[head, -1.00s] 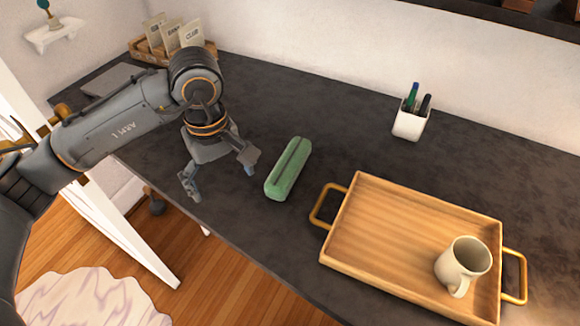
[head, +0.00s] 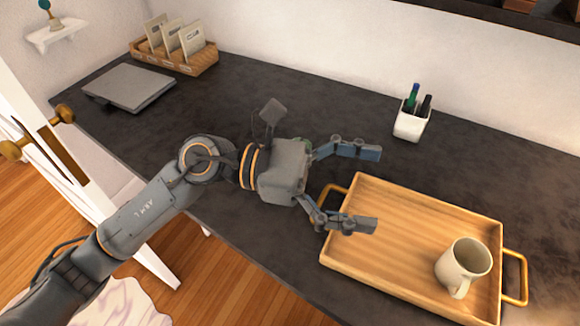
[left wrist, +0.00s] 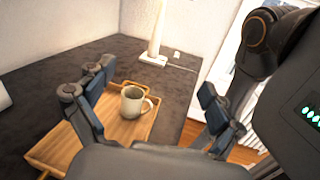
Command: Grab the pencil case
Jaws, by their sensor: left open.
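The pencil case does not show in the left wrist view. My right gripper is not in view.
A wooden tray (head: 375,262) with brass handles holds a mug (head: 463,265) right of my gripper. A white pen cup (head: 410,123) stands behind. A grey flat device (head: 130,87) and a wooden file rack (head: 185,62) are at the back left. A lamp (left wrist: 157,40) stands beyond.

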